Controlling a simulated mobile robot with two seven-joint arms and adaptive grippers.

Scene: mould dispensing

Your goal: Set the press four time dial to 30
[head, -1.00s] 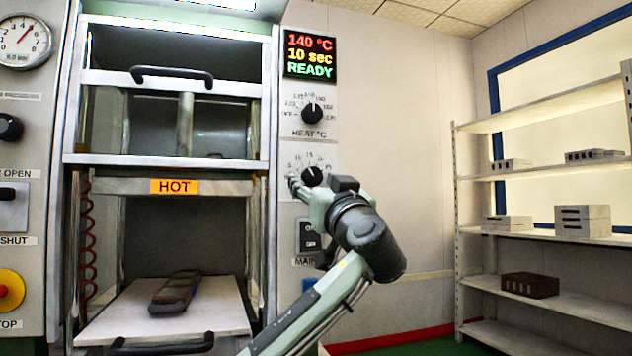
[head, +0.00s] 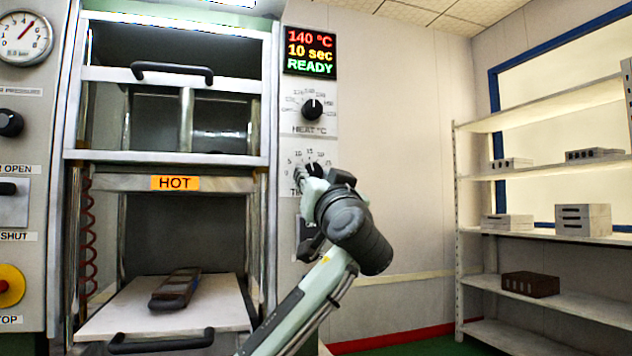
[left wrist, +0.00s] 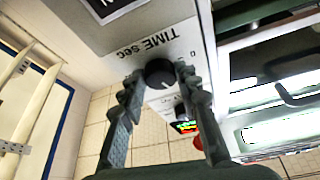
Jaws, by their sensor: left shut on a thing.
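The time dial (head: 314,168) is a black knob on a white scale plate, on the press's right column. In the left wrist view the knob (left wrist: 159,73) sits between my finger ends, below the "TIME sec" lettering. My left gripper (left wrist: 157,77) is shut on it; in the head view my gripper (head: 308,172) covers part of the knob and its scale. The display (head: 310,53) reads 140 °C, 10 sec, READY. My right gripper is in neither view.
The heat dial (head: 312,109) is just above the time dial. A switch, mostly hidden by my arm, is below. The press's open bay, marked HOT (head: 175,183), is to the left, with a mould on its plate (head: 110,317). Shelves (head: 540,175) stand at the right.

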